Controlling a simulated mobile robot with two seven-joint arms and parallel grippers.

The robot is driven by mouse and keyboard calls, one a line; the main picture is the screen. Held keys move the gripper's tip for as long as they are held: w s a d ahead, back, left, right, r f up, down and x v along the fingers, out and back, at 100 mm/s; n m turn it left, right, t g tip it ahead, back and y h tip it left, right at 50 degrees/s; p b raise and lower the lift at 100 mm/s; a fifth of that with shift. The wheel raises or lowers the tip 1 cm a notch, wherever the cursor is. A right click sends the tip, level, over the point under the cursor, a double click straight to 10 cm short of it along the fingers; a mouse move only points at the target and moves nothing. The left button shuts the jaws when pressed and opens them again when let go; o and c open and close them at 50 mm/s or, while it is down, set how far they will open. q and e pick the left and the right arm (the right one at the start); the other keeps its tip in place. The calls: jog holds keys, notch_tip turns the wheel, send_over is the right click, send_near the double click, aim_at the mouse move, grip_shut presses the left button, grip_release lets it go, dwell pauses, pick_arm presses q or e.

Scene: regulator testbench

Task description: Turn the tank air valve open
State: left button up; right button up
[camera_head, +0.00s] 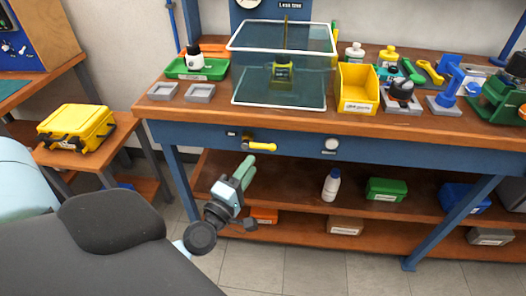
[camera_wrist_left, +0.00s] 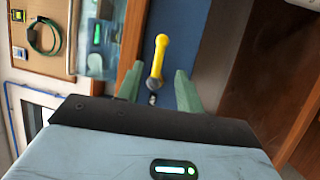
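The tank air valve (camera_head: 262,147) has a yellow lever handle and sits on the blue front panel of the bench, below the clear tank (camera_head: 255,88). The lever points to the right in the head view. My left gripper (camera_head: 246,166) is just below and in front of the lever, with green fingers. In the left wrist view the fingers (camera_wrist_left: 160,85) are apart with nothing between their tips, and the yellow lever (camera_wrist_left: 158,58) shows ahead between them. I cannot tell that either finger touches it. My right gripper is not in view.
A round white gauge or knob (camera_head: 331,145) is on the same panel to the right. The wooden bench top carries a yellow bin (camera_head: 357,88) and a green tray (camera_head: 196,70). The lower shelf holds a white bottle (camera_head: 331,185) and boxes. A yellow case (camera_head: 77,127) stands at left.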

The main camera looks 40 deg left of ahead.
aim_at(260, 146)
pick_arm(q)
jog(key=shift+p+x, duration=0.55)
jog(key=shift+x, duration=3)
jog(key=shift+d, duration=0.1)
jog(key=shift+c, duration=0.5)
grip_shut()
